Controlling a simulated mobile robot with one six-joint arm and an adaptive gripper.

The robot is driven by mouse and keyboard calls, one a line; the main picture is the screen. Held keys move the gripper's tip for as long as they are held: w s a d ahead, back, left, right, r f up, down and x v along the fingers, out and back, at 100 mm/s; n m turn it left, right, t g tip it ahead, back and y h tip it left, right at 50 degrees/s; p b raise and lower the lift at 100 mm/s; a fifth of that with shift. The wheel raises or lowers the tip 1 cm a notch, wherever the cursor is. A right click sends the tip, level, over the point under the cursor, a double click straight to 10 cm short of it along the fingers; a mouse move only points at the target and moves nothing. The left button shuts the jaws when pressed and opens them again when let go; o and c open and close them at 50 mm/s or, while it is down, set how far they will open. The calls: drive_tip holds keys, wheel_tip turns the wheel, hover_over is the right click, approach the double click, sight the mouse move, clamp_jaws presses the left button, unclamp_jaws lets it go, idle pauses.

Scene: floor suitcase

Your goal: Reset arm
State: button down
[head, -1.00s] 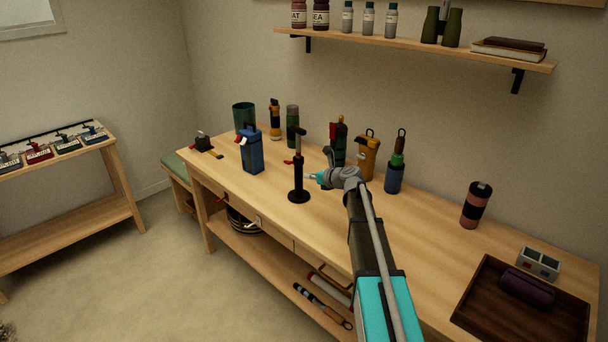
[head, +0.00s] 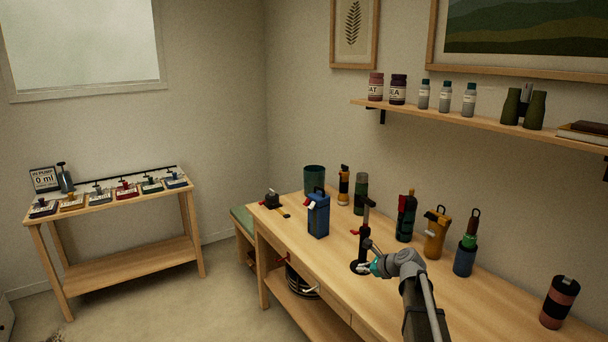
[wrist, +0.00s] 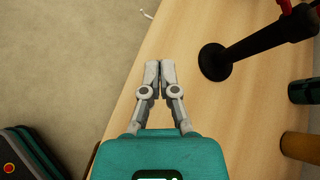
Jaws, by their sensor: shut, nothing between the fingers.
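My gripper (wrist: 160,72) shows in the wrist view with its two grey fingers together and nothing between them. It is above the front part of the wooden bench (wrist: 190,120). In the head view my gripper (head: 362,268) is low in the middle right, beside the base of a black stand (head: 365,240) with an upright post. I cannot tell from the head view whether it touches the stand. In the wrist view the stand's round black base (wrist: 213,62) is to the right of the fingers, apart from them.
A blue canister (head: 318,215), a green cup (head: 314,179) and several bottles stand along the bench. A wall shelf (head: 480,118) holds jars and bottles. A small table (head: 125,262) with several labelled devices stands at the left. The floor (head: 200,310) between is clear.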

drive_tip(key=s+a+n+g+h+p, duration=0.1)
drive_tip(key=s+n+g+h+p, duration=0.2)
drive_tip(key=s+n, duration=0.8)
drive_tip(key=s+a+n+g+h+p, duration=0.1)
drive_tip(key=s+n+g+h+p, duration=0.3)
drive_tip(key=s+n, duration=0.8)
drive_tip(key=s+g, duration=0.1)
drive_tip(key=s, duration=0.5)
drive_tip(key=shift+a+p, duration=0.25)
drive_tip(key=shift+p, duration=0.05)
